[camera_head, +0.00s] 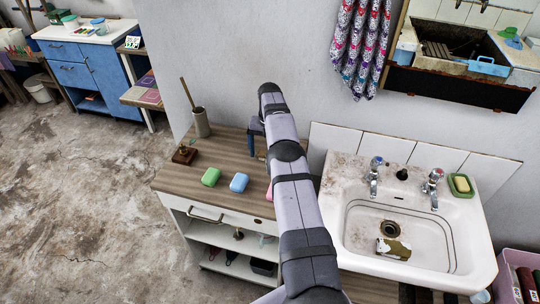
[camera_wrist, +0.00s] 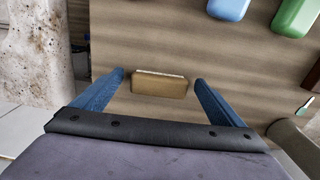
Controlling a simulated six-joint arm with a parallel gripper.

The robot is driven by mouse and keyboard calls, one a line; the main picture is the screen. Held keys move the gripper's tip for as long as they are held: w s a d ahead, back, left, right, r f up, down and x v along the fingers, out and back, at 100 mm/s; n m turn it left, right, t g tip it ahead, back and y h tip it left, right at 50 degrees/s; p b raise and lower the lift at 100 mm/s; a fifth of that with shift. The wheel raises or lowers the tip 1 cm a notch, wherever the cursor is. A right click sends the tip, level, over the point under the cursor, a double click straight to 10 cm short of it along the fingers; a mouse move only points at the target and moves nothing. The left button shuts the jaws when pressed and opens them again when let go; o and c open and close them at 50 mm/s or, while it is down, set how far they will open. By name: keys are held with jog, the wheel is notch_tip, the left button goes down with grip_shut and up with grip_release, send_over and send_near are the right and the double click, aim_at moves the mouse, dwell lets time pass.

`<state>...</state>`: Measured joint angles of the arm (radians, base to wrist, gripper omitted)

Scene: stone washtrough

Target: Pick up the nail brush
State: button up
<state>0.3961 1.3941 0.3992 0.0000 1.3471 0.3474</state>
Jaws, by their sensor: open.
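The nail brush (camera_wrist: 158,85) shows in the wrist view as a small brown wooden block with a pale bristle edge. It lies on the striped wood counter (camera_wrist: 140,40). My gripper (camera_wrist: 159,78) is open, with one blue finger on each side of the brush and a gap between each finger and the brush. In the head view my gripper (camera_head: 257,143) is over the back of the counter near the wall, mostly hidden by my arm. The brush is hidden there.
Green (camera_head: 211,176) and blue (camera_head: 239,182) soap-like blocks lie toward the counter's front, with a pink one (camera_head: 269,193) partly hidden. A grey holder (camera_head: 201,123) with a stick and a small brown block (camera_head: 184,154) stand left. A stained washbasin (camera_head: 352,205) is right.

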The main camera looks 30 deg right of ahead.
jog(key=c, duration=1.2)
jog(key=shift+o, duration=0.2)
jog(key=shift+r, duration=0.1)
jog(key=shift+r, duration=0.3)
notch_tip(320, 180, up, 8)
jog(key=shift+p, duration=1.05)
jog(key=shift+r+p, duration=0.6)
jog(key=shift+p, duration=0.1)
